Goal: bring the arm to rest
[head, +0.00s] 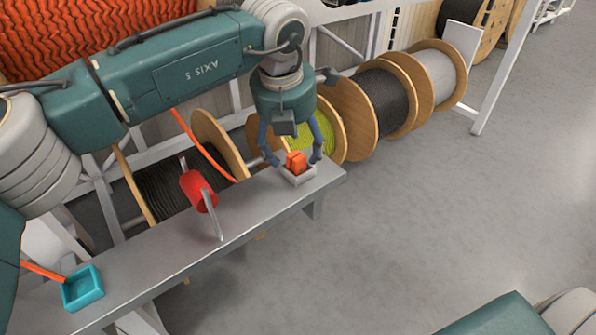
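My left gripper (296,160) points down over the far right end of the grey metal bench (150,262). Its two fingers are spread wide, one on each side of an orange block (297,162), with visible gaps between fingers and block. The block sits in a small light grey tray (301,176) on the bench. My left arm reaches in from the left, across the upper part of the view. My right gripper is out of view; only a piece of green arm shows at the bottom right.
A red piece on a metal upright (198,190) stands mid-bench. A teal tray (83,288) sits at the near left end, with an orange cable (42,271) reaching it. Cable reels (383,101) stand behind the bench. The floor (430,215) to the right is clear.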

